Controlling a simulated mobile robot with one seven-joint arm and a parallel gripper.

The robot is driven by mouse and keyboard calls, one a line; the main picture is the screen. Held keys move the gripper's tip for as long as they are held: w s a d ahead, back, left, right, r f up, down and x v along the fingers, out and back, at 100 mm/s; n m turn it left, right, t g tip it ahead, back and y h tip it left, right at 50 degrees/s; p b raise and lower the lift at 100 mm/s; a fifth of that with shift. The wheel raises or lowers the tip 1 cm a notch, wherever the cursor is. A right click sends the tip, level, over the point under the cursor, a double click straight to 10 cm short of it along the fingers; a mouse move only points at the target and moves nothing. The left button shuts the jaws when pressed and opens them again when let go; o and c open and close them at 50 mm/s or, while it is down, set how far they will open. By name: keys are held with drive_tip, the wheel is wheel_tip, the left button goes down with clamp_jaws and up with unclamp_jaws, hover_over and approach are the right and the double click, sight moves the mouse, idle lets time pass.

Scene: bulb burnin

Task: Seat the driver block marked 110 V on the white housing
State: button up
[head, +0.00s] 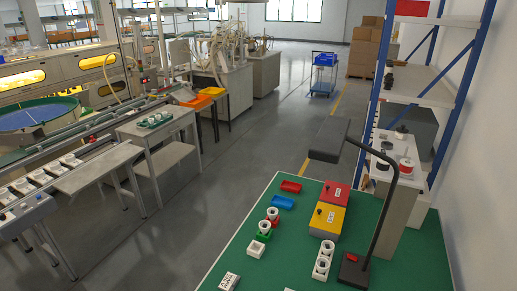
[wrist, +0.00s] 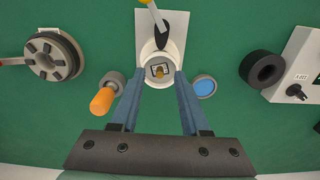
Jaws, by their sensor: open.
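In the wrist view, a white round cup-like piece (wrist: 161,65), perhaps the white housing, lies between the tips of my gripper (wrist: 161,78). Its two blue fingers stand apart, one on each side; contact cannot be told. Inside the cup is a small dark-edged part with a yellowish centre. In the head view, white round-topped pieces stand at the table's middle (head: 326,247) and left (head: 271,214). A white block with dark markings (head: 229,281) lies at the front edge. I cannot read 110 V on any block. My gripper is not in the head view.
Around the cup are an orange-handled tool (wrist: 103,98), a blue disc (wrist: 204,87), a black ring (wrist: 262,70) and a grey spool (wrist: 54,57). On the green table (head: 230,262) are red (head: 335,193) and yellow (head: 327,219) boxes and a black lamp (head: 383,215).

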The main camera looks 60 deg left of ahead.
drive_tip(key=shift+r, duration=0.15)
wheel_tip(320, 180, up, 13)
drive_tip(key=b, duration=0.1)
idle(0.3)
idle(0.4)
